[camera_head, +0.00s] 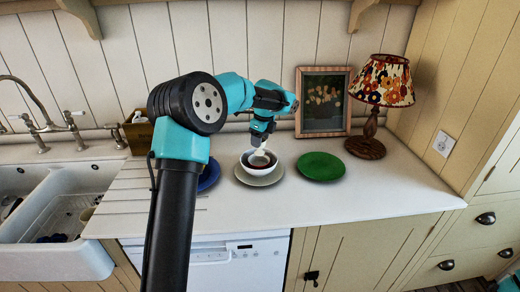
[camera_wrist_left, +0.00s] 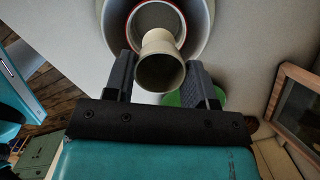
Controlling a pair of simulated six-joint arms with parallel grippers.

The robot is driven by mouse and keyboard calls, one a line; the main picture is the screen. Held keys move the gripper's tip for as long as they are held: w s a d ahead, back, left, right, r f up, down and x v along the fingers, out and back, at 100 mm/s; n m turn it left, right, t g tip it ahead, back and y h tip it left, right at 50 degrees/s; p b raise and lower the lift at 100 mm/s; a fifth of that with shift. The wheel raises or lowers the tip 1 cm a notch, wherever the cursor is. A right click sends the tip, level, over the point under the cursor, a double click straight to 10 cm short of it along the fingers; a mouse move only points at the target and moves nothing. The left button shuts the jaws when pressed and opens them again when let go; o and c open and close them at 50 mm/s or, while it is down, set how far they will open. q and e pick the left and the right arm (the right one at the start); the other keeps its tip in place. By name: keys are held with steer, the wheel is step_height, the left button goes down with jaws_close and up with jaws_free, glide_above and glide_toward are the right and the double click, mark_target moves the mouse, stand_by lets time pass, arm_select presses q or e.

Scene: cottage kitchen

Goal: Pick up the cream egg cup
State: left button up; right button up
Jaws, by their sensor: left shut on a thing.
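The cream egg cup (camera_wrist_left: 160,68) sits between the fingers of my left gripper (camera_wrist_left: 160,60) in the left wrist view, its open rim toward the camera. My left gripper is shut on it. In the head view my left gripper (camera_head: 259,146) points down over a white bowl (camera_head: 260,171). A darker, red-rimmed bowl is nested inside the white one, and the egg cup is over or within these bowls. I cannot tell whether it touches them. The bowls stand on a beige plate (camera_head: 243,181). My right gripper is out of view.
A green plate (camera_head: 321,166) lies to the right and a blue plate (camera_head: 209,175) to the left, partly hidden by my arm. A lamp (camera_head: 368,149) and a framed picture (camera_head: 323,102) stand behind. A double sink (camera_head: 60,195) is at left. The front right counter is clear.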

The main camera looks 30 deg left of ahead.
arm_select(q)
steer(key=shift+r, duration=1.65)
